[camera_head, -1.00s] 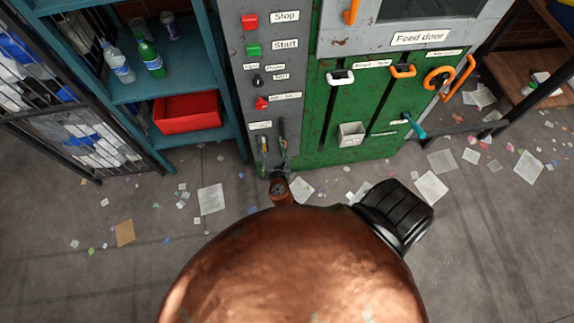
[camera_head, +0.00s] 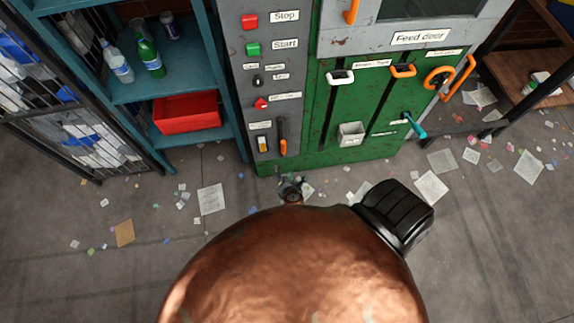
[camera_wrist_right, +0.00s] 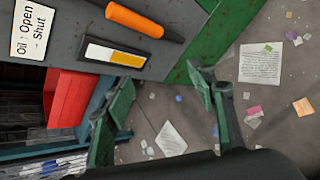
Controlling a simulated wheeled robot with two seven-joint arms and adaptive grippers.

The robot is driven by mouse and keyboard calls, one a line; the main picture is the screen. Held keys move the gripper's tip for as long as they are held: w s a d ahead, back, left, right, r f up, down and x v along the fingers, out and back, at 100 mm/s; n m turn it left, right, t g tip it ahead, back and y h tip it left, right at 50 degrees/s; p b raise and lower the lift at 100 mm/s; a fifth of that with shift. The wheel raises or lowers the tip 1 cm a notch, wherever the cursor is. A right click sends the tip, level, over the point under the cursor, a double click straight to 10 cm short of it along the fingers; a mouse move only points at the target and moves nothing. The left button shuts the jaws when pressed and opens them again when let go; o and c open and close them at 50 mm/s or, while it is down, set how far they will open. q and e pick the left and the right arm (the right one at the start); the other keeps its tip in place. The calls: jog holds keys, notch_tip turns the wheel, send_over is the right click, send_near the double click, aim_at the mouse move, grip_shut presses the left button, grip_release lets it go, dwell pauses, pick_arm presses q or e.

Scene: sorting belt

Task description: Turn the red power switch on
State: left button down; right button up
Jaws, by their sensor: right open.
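A small red switch (camera_head: 261,103) sits on the grey control panel (camera_head: 296,60), below a black knob and left of a small white label. It is too small to tell its setting. My right gripper (camera_head: 291,183) is low in front of the panel's foot, well below the red switch and touching nothing. In the right wrist view its two green-padded fingers (camera_wrist_right: 165,100) are apart and empty. That view shows the orange lever (camera_wrist_right: 135,18) and the white-and-yellow gauge (camera_wrist_right: 115,54), but not the red switch. My left gripper is not in view.
Above are the red Stop button (camera_head: 250,21) and green Start button (camera_head: 253,49). The orange lever (camera_head: 283,136) is below the switch. A teal shelf (camera_head: 150,88) with bottles and a red bin (camera_head: 188,111) stands left. The floor before the panel has scattered papers.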

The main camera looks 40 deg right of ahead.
jog(key=shift+m+g, duration=0.4)
jog(key=shift+m, duration=0.2)
jog(key=shift+s+f, duration=0.65)
jog(key=shift+f, duration=0.25)
jog(key=shift+s+f, duration=0.65)
jog(key=shift+f, duration=0.2)
jog(key=s+f+m+g+y, duration=0.4)
jog(key=s+f+m, duration=0.5)
jog(key=s+f, duration=1)
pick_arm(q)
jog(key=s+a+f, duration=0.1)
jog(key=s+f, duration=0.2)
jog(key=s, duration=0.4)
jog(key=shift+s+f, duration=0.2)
pick_arm(e)
jog(key=s+f+m+g, duration=0.2)
jog(key=s+m, duration=0.2)
jog(key=s, duration=0.7)
jog(key=s+f+m+g, duration=0.1)
jog(key=s+m, duration=0.4)
jog(key=s, duration=0.6)
jog(key=shift+s+a+f+m+g+y, duration=0.3)
jog(key=shift+s+a+f+g+y, duration=0.1)
jog(key=shift+f, duration=0.1)
jog(key=shift+w, duration=0.1)
jog(key=shift+c, duration=0.4)
